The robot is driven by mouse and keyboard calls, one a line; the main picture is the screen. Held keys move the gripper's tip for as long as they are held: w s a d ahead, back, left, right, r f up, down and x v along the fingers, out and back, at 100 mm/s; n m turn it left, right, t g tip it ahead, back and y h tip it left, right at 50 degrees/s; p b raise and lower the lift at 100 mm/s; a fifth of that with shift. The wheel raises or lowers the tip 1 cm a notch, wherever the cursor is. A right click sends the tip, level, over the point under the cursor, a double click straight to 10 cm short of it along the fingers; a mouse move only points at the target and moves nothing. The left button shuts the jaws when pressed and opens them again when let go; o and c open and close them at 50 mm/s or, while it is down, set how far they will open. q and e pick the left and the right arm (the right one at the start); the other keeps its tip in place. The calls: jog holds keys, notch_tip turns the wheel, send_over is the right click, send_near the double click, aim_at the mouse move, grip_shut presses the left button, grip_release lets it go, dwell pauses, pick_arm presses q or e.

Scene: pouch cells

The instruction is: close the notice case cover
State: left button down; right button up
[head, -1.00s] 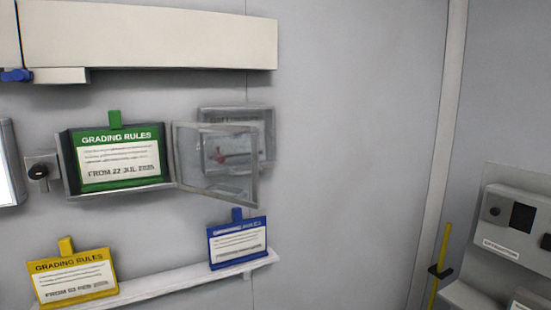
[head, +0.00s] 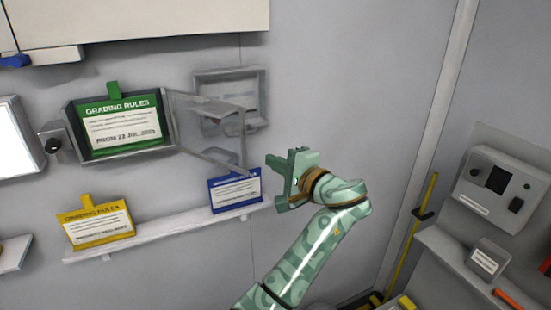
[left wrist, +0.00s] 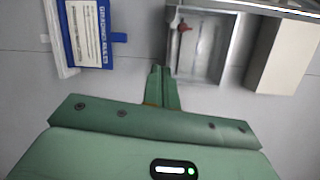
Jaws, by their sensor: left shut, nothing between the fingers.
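The notice case (head: 72,128) hangs on the wall with a green grading rules card (head: 121,124) inside. Its clear framed cover (head: 210,104) stands open, hinged at the case's right side and swung out from the wall. My left gripper (head: 272,161) is shut and empty, to the right of the cover's free edge and slightly low, apart from it. In the left wrist view its closed fingers (left wrist: 161,88) point towards the wall, with a metal edge (left wrist: 270,8), perhaps the cover's, at the top right. My right gripper is not in view.
A grey wall box (head: 258,85) sits behind the cover. Below, a shelf (head: 165,231) holds a yellow card (head: 97,222) and a blue card (head: 235,190), the latter close to my gripper. A beige cabinet (head: 140,20) is above.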

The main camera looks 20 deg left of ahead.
pick_arm(q)
jog(key=a+p, duration=0.6)
jog(key=a, duration=0.1)
jog(key=shift+s+r, duration=0.15)
jog(key=shift+s, duration=0.25)
jog(key=shift+w+a, duration=0.15)
